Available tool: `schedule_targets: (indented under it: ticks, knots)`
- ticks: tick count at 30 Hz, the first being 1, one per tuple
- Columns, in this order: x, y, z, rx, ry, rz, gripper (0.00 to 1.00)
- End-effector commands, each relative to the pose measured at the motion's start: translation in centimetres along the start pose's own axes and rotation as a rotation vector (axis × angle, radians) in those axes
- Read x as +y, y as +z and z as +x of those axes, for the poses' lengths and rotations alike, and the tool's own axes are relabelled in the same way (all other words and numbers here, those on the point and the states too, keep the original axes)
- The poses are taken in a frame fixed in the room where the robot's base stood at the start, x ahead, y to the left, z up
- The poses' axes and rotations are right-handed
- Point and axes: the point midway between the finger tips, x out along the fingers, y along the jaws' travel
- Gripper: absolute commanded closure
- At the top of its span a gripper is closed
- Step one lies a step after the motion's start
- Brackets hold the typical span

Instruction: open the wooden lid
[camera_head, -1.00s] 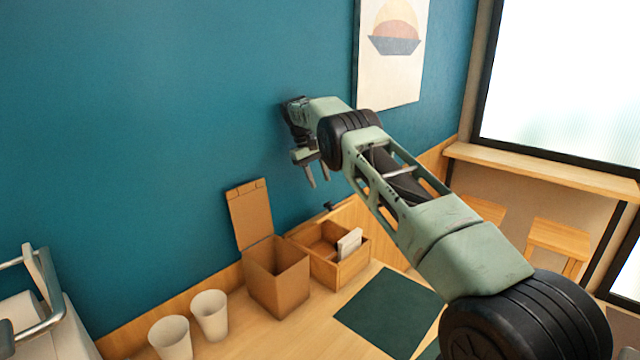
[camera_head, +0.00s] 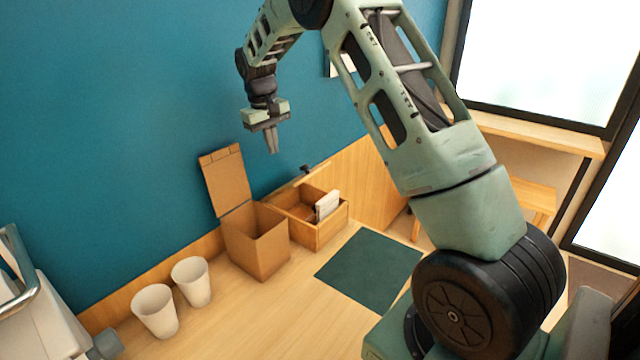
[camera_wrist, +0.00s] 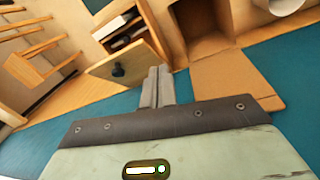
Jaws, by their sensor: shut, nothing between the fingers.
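The wooden box (camera_head: 332,231) stands on the counter by the wall. Its wooden lid (camera_head: 309,179) is raised at the back and seen almost edge-on in the head view, with a black knob (camera_head: 305,169). In the wrist view the lid's knob side (camera_wrist: 140,58) faces the camera, with the open box interior beyond it. My gripper (camera_head: 273,152) points down, above and left of the lid in the head view, shut and empty. Its fingers (camera_wrist: 157,70) overlap the lid's edge in the wrist view; no contact can be made out.
A brown box (camera_head: 262,250) with its flap (camera_head: 226,178) up stands left of the wooden box. White packets (camera_head: 327,205) stand in the wooden box. Two white cups (camera_head: 156,311) (camera_head: 192,282) stand left. A dark green mat (camera_head: 370,268) lies bare to the right.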

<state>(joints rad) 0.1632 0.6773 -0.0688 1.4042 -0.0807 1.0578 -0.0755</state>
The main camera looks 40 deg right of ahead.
Motion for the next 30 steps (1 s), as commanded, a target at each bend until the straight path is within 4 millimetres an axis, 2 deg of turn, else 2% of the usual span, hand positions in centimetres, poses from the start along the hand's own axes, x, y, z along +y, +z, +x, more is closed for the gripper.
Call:
schedule_targets:
  ticks: [8,11,16,20,21,24,27,30]
  knots:
    - [-6.5,7.8,-1.1,0.086,-0.059,-0.057,1.00]
    - [-9.4,11.3,-1.0,0.110,-0.084,-0.093,1.00]
    - [-15.0,18.5,-0.1,0.135,-0.133,-0.177,1.00]
    - [-19.6,25.4,2.0,0.112,-0.179,-0.247,1.00]
    - [-21.0,27.8,3.2,0.089,-0.198,-0.261,1.00]
    - [-23.4,32.3,5.9,-0.005,-0.253,-0.227,1.00]
    - [-25.1,34.9,8.2,-0.134,-0.325,-0.115,1.00]
    - [-26.5,35.5,9.9,-0.282,-0.429,0.073,1.00]
